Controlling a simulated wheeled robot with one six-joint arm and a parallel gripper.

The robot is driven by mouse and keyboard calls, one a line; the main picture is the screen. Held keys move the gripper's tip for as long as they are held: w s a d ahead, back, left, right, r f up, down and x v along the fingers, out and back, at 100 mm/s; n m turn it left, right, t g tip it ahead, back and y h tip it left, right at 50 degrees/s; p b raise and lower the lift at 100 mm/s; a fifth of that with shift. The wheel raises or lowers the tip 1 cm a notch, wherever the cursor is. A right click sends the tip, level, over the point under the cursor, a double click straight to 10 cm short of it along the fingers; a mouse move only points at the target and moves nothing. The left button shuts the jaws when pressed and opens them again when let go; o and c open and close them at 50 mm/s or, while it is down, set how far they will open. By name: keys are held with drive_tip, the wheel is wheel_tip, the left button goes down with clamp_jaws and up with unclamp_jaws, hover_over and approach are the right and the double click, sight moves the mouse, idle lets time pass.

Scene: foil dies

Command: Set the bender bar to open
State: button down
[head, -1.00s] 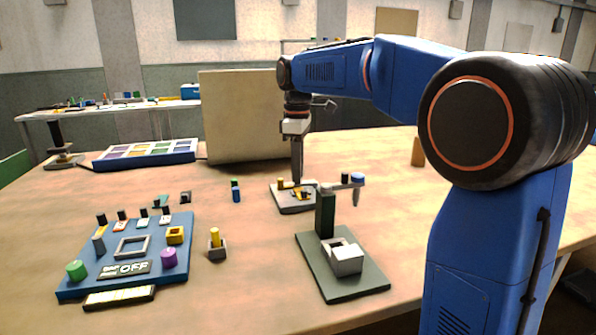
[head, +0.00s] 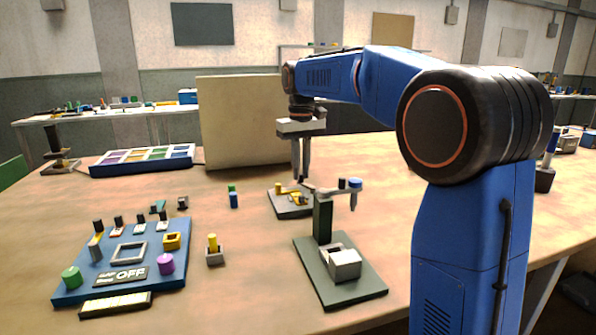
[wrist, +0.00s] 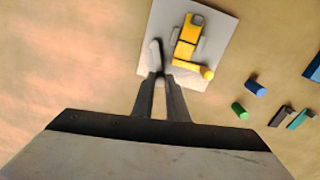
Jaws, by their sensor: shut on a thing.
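The bender (head: 277,210) is a small grey plate with yellow blocks, standing mid-table in the head view. In the wrist view its pale plate (wrist: 221,40) carries a yellow block (wrist: 188,38) and a yellow arm with a round end (wrist: 207,73). The bender bar (wrist: 155,50) is a thin grey bar on the plate's left side. My gripper (head: 300,178) points down over the bender. In the wrist view its fingertips (wrist: 160,79) are close together and shut at the near end of the bar. The fingers hide that end.
A press with a green column (head: 322,220) stands close in front of the bender. A blue control panel (head: 70,285) reading OFF lies at left. A beige board (head: 240,125) stands behind.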

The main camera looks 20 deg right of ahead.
drive_tip(key=shift+w+d+m, duration=0.15)
drive_tip(key=shift+d+m, duration=0.4)
drive_tip(key=shift+m, duration=0.75)
drive_tip(key=shift+w+d+m, duration=0.1)
drive_tip(key=shift+d+m, duration=0.45)
drive_tip(key=shift+m, duration=0.75)
drive_tip(key=c, duration=1.7)
unclamp_jaws()
drive_tip(key=shift+c, duration=0.2)
wheel_tip(320, 180, up, 17)
drive_tip(key=shift+r, duration=0.2)
